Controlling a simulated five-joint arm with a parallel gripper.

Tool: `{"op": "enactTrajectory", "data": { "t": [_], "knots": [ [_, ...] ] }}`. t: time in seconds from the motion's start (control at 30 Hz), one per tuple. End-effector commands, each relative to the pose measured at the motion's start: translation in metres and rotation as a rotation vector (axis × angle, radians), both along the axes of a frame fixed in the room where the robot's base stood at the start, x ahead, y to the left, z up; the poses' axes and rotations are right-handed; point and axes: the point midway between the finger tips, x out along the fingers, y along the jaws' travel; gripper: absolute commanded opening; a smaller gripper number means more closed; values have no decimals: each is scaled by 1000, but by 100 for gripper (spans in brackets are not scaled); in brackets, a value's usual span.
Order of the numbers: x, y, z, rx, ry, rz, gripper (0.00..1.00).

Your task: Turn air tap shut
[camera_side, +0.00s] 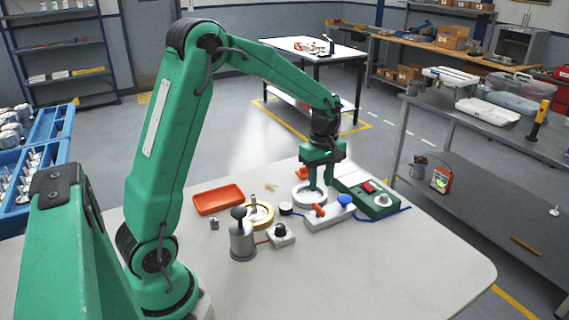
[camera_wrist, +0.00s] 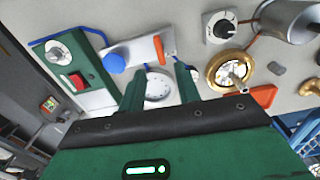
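The likely air tap is a pale block (camera_side: 330,217) with an orange lever (camera_side: 320,210) and a round blue knob (camera_side: 345,200). In the wrist view the block (camera_wrist: 140,50) shows beyond my fingertips, with the orange lever (camera_wrist: 158,48) lying across its right end and the blue knob (camera_wrist: 115,63) at its left. My gripper (camera_side: 320,185) points down above a white ring-shaped housing (camera_side: 301,200), behind the block in the side view. The fingers (camera_wrist: 160,75) are apart with nothing held between them. The ring (camera_wrist: 158,90) shows between them, lower down. Exact finger height is unclear.
A green box (camera_side: 368,197) with a red switch stands right of the ring. A brass ring (camera_side: 264,214), grey cylinder (camera_side: 242,241), small knob box (camera_side: 281,236) and orange tray (camera_side: 218,199) are to the left. The table's front right (camera_side: 400,260) is clear.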

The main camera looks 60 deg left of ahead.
Motion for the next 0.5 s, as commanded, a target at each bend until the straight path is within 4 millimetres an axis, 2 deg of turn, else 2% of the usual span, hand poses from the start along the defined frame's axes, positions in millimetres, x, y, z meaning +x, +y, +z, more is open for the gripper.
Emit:
{"op": "enactTrajectory", "data": {
  "t": [0.3, 0.5],
  "knots": [
    [1, 1, -4, -1, 5, 14, 33],
    [1, 1, -16, -2, 6, 13, 33]
  ]
}}
